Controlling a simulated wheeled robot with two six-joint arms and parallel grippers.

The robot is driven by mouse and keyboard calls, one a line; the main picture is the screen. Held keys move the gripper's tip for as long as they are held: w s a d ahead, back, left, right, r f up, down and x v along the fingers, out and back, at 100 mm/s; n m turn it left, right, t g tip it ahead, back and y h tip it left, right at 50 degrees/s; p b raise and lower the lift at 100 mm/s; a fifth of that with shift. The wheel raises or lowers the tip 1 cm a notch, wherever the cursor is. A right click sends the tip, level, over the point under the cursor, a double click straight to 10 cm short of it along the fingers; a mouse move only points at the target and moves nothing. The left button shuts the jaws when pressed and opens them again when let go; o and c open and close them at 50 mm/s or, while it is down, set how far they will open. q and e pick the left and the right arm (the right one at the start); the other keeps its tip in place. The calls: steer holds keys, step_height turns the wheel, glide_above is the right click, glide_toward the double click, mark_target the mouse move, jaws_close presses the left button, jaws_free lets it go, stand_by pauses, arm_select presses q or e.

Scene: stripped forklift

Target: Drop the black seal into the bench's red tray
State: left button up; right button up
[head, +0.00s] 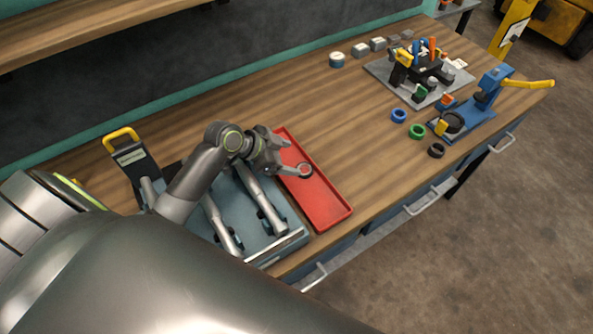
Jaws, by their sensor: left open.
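The red tray (328,203) lies flat on the wooden bench, right of the grey-blue fixture. My left gripper (289,156) is open over the tray's far end, its fingers pointing right. A small greyish ring shape (304,170) with red showing through it shows at the lower fingertip, over the tray; I cannot tell whether it touches the finger or lies on the tray. A black seal (437,150) lies on the bench near its front edge, well right of the tray and apart from my gripper. My right gripper is not in view.
A blue ring (398,115) and a green ring (417,131) lie near the black seal. A blue press with a yellow lever (490,88) stands right of them. A grey board (380,70) with several parts stands behind. Bare bench separates the tray from the rings.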

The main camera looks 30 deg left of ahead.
arm_select(q)
steer(key=b+v, duration=0.1)
steer(key=v, duration=1.6)
steer(key=shift+s, duration=0.15)
stand_by(0.4)
